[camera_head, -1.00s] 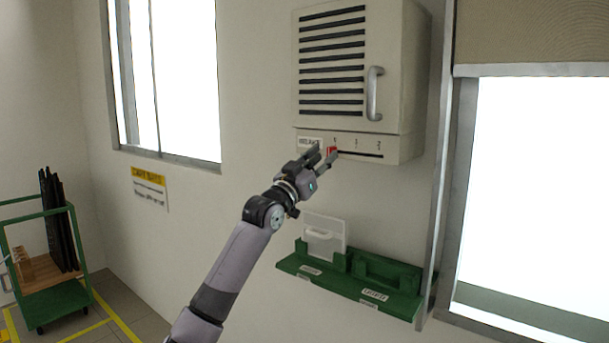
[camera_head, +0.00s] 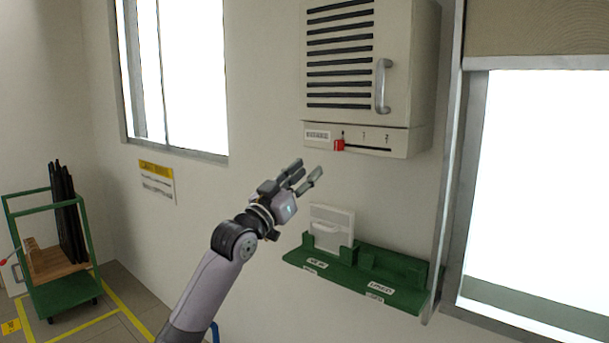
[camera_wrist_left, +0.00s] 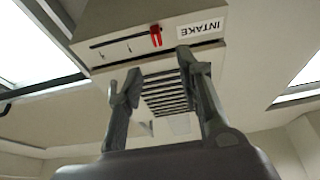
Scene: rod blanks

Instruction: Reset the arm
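My left gripper (camera_head: 306,178) is open and empty in the head view, below and left of the wall cabinet. Its fingers point up and right, apart from the red slider knob (camera_head: 339,145). The knob sits at the left end of the slot under the cabinet, by the first mark. In the left wrist view the open fingers (camera_wrist_left: 157,78) frame the cabinet's slats, with the red knob (camera_wrist_left: 156,36) beyond them beside the INTAKE label (camera_wrist_left: 203,30). My right gripper is not in view.
The beige cabinet (camera_head: 420,75) has a slatted door and a handle (camera_head: 382,86). Below it is a green wall shelf (camera_head: 352,271) holding a white framed panel (camera_head: 331,222) in its left slot. A green cart (camera_head: 65,300) stands at far left. Open air surrounds the gripper.

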